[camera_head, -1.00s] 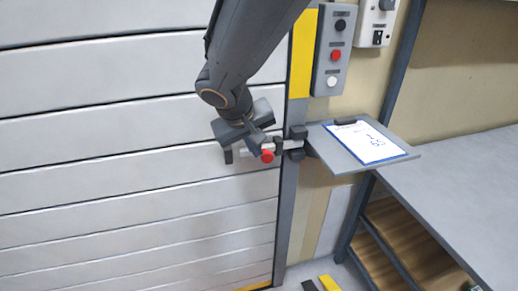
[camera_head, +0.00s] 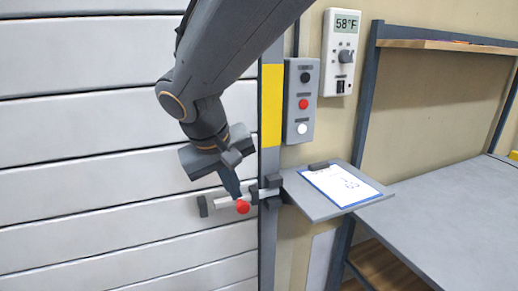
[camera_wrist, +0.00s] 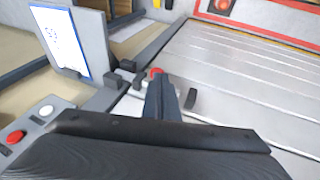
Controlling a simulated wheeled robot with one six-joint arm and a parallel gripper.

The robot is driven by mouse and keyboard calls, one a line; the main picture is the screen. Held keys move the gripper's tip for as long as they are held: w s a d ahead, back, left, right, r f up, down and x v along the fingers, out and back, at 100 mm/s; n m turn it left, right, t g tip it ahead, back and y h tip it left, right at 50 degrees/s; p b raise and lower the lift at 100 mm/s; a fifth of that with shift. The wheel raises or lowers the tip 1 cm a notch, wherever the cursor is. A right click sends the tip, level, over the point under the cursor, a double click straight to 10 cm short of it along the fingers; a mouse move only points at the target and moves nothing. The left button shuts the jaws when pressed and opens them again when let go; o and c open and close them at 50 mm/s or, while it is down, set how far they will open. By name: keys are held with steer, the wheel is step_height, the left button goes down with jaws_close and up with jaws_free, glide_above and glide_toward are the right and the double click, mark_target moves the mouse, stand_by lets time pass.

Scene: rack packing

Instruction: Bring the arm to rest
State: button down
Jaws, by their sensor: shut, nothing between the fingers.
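My gripper (camera_head: 234,190) is shut and empty. In the head view it hangs from my dark arm in front of the shutter door, its fingertips pointing down close to the door's sliding bolt (camera_head: 230,198). The bolt has a red knob (camera_head: 243,207) and a silver bar lying across the door's edge into a dark bracket. I cannot tell whether the fingers touch the bolt. In the wrist view the shut fingers (camera_wrist: 160,95) reach toward the red knob (camera_wrist: 155,73), and part of the bolt is hidden behind them.
Right of the door are a button box (camera_head: 300,100), a thermostat (camera_head: 340,50) reading 58°F, and a small shelf (camera_head: 310,203) with a clipboard (camera_head: 342,184). A grey workbench (camera_head: 440,215) stands at the right. The space before the slatted door (camera_head: 80,150) is clear.

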steer(key=s+d+f+m+g, duration=0.1)
steer(key=s+d+f+m, duration=0.1)
steer(key=d+f, duration=0.3)
steer(key=s+d+f+m+g+y, duration=0.1)
steer(key=s+d+f, duration=0.2)
steer(key=d, duration=1.1)
steer(key=s+d+f+m+g, duration=0.1)
steer(key=s+d+f+m, duration=0.1)
steer(key=d+f, duration=0.5)
steer(key=d, duration=0.3)
steer(key=shift+s+m+g+y, duration=0.3)
steer(key=shift+s, duration=0.05)
steer(key=shift+w+d, duration=0.1)
steer(key=shift+w, duration=0.05)
